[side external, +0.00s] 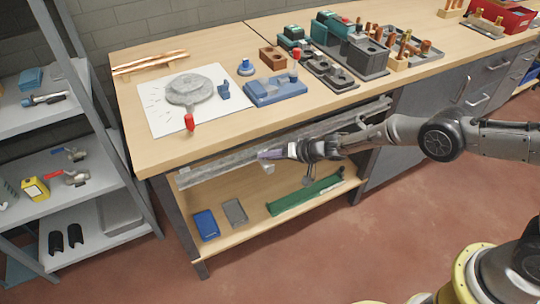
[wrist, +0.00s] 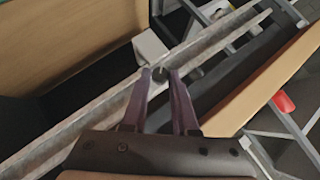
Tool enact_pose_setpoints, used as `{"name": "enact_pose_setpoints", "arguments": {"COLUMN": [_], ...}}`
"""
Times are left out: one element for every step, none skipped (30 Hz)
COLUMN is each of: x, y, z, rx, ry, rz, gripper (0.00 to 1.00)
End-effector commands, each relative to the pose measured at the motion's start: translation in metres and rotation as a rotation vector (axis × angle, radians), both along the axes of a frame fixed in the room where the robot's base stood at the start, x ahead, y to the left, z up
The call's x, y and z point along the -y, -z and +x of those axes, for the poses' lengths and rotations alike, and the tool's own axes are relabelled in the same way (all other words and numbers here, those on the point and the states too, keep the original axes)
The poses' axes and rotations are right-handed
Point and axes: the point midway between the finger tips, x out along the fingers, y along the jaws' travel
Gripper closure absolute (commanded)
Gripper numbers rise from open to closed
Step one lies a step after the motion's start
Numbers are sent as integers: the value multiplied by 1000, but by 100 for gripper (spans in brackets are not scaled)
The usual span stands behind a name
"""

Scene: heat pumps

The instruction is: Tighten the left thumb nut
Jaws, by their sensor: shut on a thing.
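My gripper (side external: 264,155) is at the front of the workbench, just under the tabletop edge, by the long grey metal rail (side external: 215,173). In the wrist view my gripper (wrist: 160,72) has its two purple fingers close together around a small dark round knob, the thumb nut (wrist: 160,75). The fingers hide part of it. A pale block (wrist: 149,47) sits right beyond the fingertips, against the rail (wrist: 98,118). In the side view the nut itself is hidden by my gripper. I cannot tell how far the nut is turned.
The wooden tabletop (side external: 165,150) lies above my gripper, with a white sheet (side external: 160,118) and blue fixture (side external: 275,92) on it. The floor in front is clear.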

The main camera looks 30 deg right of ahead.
Motion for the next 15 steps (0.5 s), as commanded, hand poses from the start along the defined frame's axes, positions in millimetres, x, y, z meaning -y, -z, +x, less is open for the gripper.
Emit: {"name": "enact_pose_setpoints", "arguments": {"x": [3,3,3,2,2,2,1,1,1,1,0,0,0,0,1], "y": [-9,-9,-9,-9,-9,-9,-9,-9,-10,-10,-10,-10,-10,-10,-11], "z": [7,7,7,7,7,7,7,7,7,7,7,7,7,6,6], "rx": [15,15,16,16,16,16,17,17,18,18,18,18,18,18,18], "ry": [11,10,9,9,9,7,7,7,6,6,5,5,5,5,5], "rz": [4,4,4,4,5,5,6,6,6,6,6,6,6,7,7], "gripper": [67,62,55,52,52,52,52,52,52,52,52,52,52,52,52]}}
